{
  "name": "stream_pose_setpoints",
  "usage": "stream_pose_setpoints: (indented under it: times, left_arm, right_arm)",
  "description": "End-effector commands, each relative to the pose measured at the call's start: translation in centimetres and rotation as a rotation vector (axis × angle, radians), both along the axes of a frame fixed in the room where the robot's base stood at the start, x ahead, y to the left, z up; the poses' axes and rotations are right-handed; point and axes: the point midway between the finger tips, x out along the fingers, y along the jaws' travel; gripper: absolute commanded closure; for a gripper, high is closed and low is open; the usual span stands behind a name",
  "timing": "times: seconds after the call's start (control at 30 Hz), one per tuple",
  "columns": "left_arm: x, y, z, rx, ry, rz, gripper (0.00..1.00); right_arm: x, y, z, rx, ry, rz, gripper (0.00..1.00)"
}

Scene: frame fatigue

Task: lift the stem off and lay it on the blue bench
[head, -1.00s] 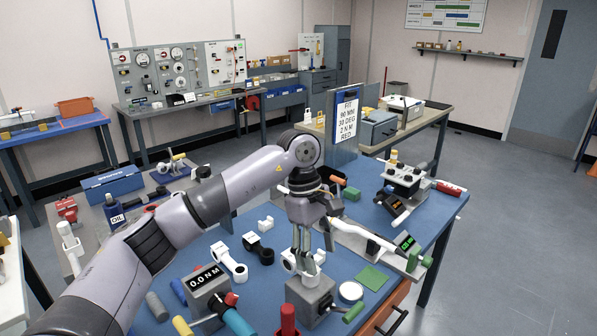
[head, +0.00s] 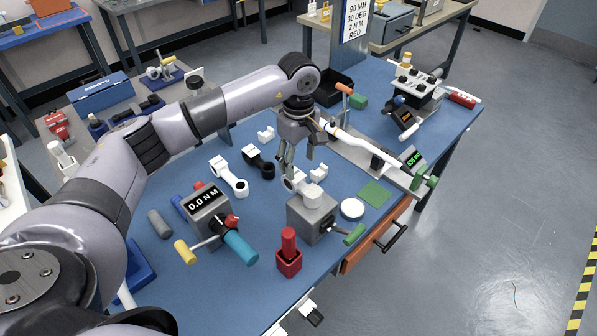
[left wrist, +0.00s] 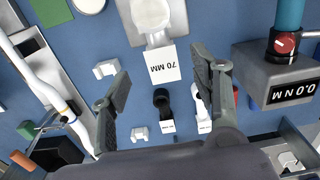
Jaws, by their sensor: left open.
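A white stem (head: 296,184) sits on the grey block fixture (head: 312,217) on the blue bench (head: 215,300). In the left wrist view the stem (left wrist: 150,14) is at the top, with a white "70 MM" face (left wrist: 160,64) towards my gripper. My left gripper (head: 298,164) is open and points down, just above and behind the stem. In the left wrist view its fingers (left wrist: 162,88) stand wide apart with nothing held between them. The fingers partly hide the stem in the head view. My right gripper is not in view.
A white stem (head: 230,180) and a black stem (head: 259,163) lie left of my gripper. White clips (head: 266,134) lie close by. A green pad (head: 375,194) lies right. Bare bench shows at front left.

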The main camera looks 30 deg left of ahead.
Motion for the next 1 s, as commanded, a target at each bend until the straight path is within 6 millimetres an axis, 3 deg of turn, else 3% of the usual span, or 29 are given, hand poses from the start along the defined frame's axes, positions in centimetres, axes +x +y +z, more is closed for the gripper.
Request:
stream_pose_setpoints:
  times: [0.17, 0.4, 0.53, 0.8, 1.0]
  left_arm:
    - [-0.1, 0.0, -3.2, 0.001, 0.005, 0.000, 0.43]
    - [0.0, 0.0, -6.1, -0.001, 0.001, 0.000, 0.43]
    - [0.0, 0.0, -6.7, 0.000, 0.001, -0.001, 0.43]
    - [0.0, 0.0, -6.8, 0.000, 0.000, 0.000, 0.44]
    - [0.0, 0.0, -6.8, 0.000, 0.000, 0.000, 0.57]
  right_arm:
    - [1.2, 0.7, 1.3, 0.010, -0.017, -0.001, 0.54]
    - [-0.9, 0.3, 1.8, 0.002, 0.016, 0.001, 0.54]
    - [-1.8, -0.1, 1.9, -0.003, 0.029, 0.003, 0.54]
    - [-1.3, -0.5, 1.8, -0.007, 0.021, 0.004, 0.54]
    - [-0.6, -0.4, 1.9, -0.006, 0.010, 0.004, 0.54]
